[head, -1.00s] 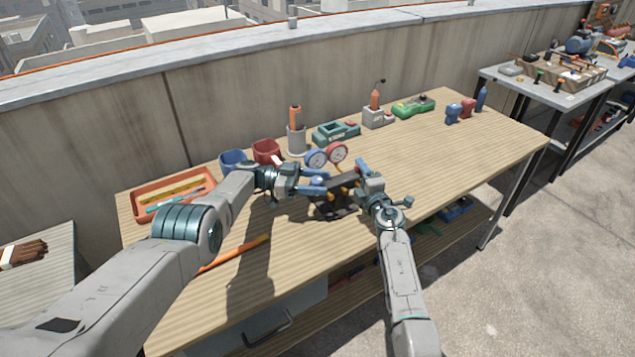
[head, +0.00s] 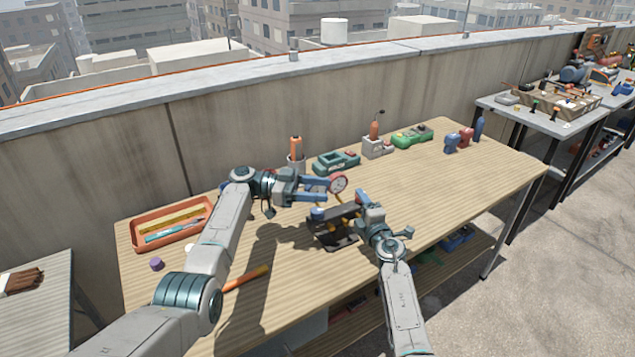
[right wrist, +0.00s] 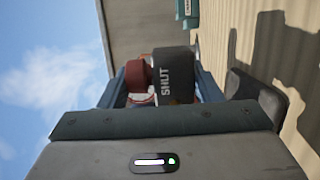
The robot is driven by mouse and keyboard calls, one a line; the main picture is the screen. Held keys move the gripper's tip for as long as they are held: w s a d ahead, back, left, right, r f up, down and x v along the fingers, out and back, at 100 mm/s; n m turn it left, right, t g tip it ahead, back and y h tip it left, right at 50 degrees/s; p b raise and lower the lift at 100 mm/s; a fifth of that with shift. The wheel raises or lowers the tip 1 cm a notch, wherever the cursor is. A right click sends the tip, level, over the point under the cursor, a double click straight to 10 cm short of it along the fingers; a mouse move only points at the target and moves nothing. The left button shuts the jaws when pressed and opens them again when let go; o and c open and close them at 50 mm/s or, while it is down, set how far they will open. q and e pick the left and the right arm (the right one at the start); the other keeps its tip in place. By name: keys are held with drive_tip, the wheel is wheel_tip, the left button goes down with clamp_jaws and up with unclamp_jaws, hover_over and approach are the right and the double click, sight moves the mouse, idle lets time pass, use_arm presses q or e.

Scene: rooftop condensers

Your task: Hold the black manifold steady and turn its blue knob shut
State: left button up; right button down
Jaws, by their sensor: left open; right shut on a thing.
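The black manifold (head: 333,228) stands on the wooden bench. Its blue knob (head: 318,213) is on its left end, and a red-rimmed gauge (head: 338,183) shows behind it. My right gripper (head: 357,210) is shut on the manifold's body from the right. In the right wrist view the black body (right wrist: 175,75), marked SHUT, sits between my fingers, with a red round part (right wrist: 138,76) beside it. My left gripper (head: 322,190) is open and empty, above and behind the blue knob and apart from it. It hides most of the blue gauge. The knob's angle is too small to read.
An orange tray (head: 137,240) with tools lies at the bench's left, near a purple cap (head: 156,264) and an orange stick (head: 246,278). A holder (head: 296,163), a green block (head: 336,162) and other items line the back. The bench right of the manifold is clear.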

use_arm(q)
drive_tip(key=shift+r, duration=1.1)
